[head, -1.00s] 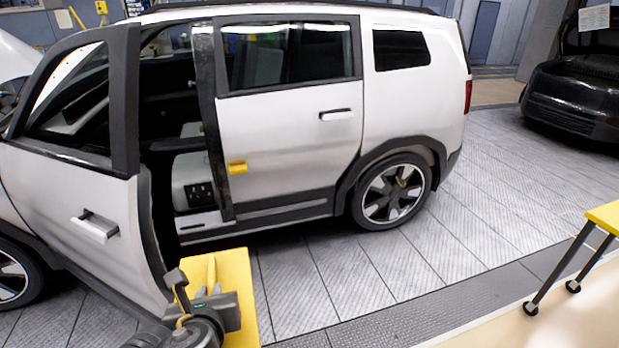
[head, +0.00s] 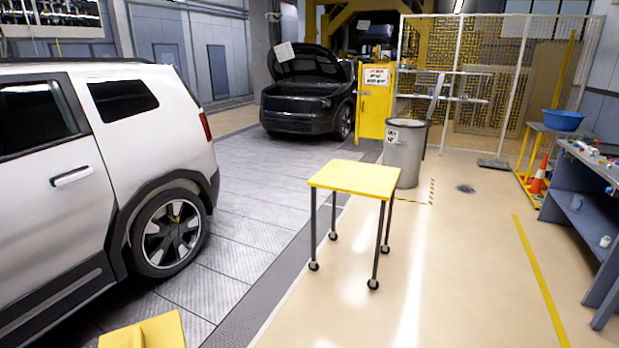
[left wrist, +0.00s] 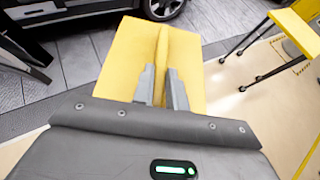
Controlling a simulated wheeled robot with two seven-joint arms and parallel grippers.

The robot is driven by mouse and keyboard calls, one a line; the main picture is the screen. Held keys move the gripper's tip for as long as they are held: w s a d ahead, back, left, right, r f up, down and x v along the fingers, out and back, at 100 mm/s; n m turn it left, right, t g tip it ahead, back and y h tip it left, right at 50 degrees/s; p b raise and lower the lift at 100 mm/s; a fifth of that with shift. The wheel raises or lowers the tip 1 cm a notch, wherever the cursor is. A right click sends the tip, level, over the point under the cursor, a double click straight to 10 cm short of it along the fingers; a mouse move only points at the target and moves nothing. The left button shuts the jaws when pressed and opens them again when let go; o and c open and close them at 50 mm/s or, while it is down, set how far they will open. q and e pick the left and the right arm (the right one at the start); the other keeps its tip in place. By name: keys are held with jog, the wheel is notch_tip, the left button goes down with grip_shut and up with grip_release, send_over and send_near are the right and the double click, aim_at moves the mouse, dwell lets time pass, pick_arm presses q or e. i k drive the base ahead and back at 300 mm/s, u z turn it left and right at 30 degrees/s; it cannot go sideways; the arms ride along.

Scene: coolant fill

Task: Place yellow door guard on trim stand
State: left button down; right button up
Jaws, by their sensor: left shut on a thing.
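The yellow door guard (left wrist: 178,60) is a flat panel with a raised rib, seen in the left wrist view. My left gripper (left wrist: 163,80) is shut on that rib and holds the guard in front of it. In the head view only part of the guard (head: 160,334) shows at the bottom left edge. The trim stand (head: 353,178) has a bare, flat yellow top on thin dark legs with casters. It stands to the right of the guard, apart from it, and also shows in the left wrist view (left wrist: 296,30). My right gripper is not in view.
A white car (head: 80,170) stands at the left. A grey bin (head: 404,155) is just behind the stand. A dark car (head: 305,100) with its hood up is farther back. A workbench (head: 590,200) is at the right. Floor in front and right of the stand is clear.

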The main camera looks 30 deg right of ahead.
aim_at(357, 175)
jog(key=z, duration=0.4)
jog(key=i, duration=0.75)
jog(key=z, duration=1.3)
jog(key=i, duration=1.85)
jog(key=z, duration=0.35)
jog(key=i, duration=1.4)
jog(key=u, duration=0.2)
